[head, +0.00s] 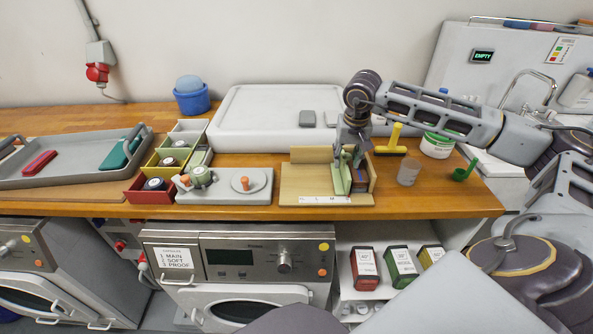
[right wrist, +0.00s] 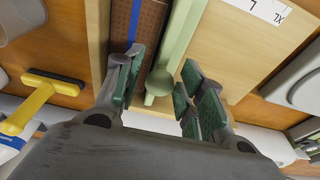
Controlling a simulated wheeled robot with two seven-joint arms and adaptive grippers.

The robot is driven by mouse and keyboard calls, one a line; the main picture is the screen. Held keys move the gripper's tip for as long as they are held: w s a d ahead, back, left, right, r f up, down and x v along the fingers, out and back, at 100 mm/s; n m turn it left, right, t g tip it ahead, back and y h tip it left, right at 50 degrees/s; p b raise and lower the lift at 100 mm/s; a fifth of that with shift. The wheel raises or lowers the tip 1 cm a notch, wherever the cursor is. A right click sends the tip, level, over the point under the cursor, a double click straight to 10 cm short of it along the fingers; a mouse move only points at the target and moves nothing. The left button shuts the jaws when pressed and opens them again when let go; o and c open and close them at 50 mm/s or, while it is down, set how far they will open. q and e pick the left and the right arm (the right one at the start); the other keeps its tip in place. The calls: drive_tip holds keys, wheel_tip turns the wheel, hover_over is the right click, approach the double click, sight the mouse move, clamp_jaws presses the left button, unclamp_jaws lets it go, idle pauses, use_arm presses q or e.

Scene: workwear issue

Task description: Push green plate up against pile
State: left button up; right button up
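The green plate (head: 341,176) stands upright in a light wooden tray (head: 300,190), and its pale green edge and round knob (right wrist: 160,83) show in the right wrist view. The pile (head: 358,183), brown with a dark blue strip, lies right beside the plate against the tray's right wall; the pile shows left of the plate in the right wrist view (right wrist: 147,35). A narrow gap seems to lie between them. My right gripper (head: 350,150) is above the tray with its fingers apart; in the wrist view the knob lies between the green finger pads. My left gripper is out of view.
A yellow-handled tool (head: 391,143), a clear cup (head: 408,171) and a white tub (head: 437,145) stand right of the tray. A grey board (head: 225,188) with fittings and coloured bins lie to its left. The tray's left floor is bare.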

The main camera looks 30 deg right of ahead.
drive_tip(key=shift+r, duration=0.1)
drive_tip(key=shift+r+p, duration=2.8)
drive_tip(key=shift+r, duration=1.15)
